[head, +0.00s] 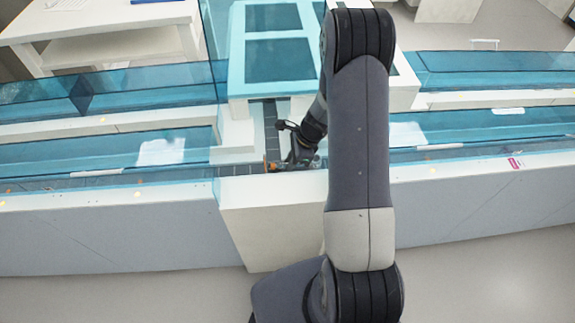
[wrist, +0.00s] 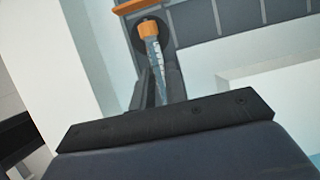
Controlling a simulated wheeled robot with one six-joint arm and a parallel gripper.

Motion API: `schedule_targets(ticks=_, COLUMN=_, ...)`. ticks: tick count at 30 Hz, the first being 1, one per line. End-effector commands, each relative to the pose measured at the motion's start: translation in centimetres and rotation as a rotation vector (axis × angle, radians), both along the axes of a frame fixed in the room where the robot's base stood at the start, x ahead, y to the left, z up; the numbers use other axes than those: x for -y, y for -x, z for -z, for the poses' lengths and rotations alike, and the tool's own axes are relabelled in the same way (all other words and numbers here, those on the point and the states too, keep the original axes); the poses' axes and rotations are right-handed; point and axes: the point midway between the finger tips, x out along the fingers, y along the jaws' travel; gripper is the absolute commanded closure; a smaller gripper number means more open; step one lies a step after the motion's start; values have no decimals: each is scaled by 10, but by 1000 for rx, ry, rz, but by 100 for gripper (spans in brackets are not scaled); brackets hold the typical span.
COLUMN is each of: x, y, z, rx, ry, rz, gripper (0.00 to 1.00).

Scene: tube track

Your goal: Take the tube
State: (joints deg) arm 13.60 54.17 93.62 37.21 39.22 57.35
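The tube (wrist: 156,62) has an orange cap (wrist: 149,28) and a clear body with pale markings. In the wrist view it lies between the two fingers of my gripper (wrist: 158,85), with its cap beyond the fingertips. The fingers are close on both sides of the body; I cannot tell whether they touch it. The lower end of the tube is hidden behind the dark gripper body. In the head view my gripper (head: 287,164) is down at the grey track (head: 240,170), and a small orange spot shows beside it. The tube is not clear there.
Blue transparent covers (head: 480,128) enclose the track on both sides. A white block (head: 275,222) stands in front of the gripper. A tall white frame with blue panels (head: 280,60) rises behind it. An orange part (wrist: 133,6) sits near the cap. A white table (head: 100,25) is at the back left.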

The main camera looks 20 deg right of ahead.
Motion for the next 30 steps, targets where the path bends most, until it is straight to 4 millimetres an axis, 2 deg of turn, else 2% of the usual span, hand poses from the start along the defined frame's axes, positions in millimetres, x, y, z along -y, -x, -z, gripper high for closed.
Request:
schedule_targets(ticks=4, x=0, y=0, z=0, rx=-1, ry=0, rz=0, gripper=100)
schedule_targets(ticks=14, x=0, y=0, z=-6, rx=1, ry=0, rz=-1, gripper=100)
schedule_targets(ticks=30, x=0, y=-1, z=-93, rx=3, ry=1, rz=-1, gripper=100)
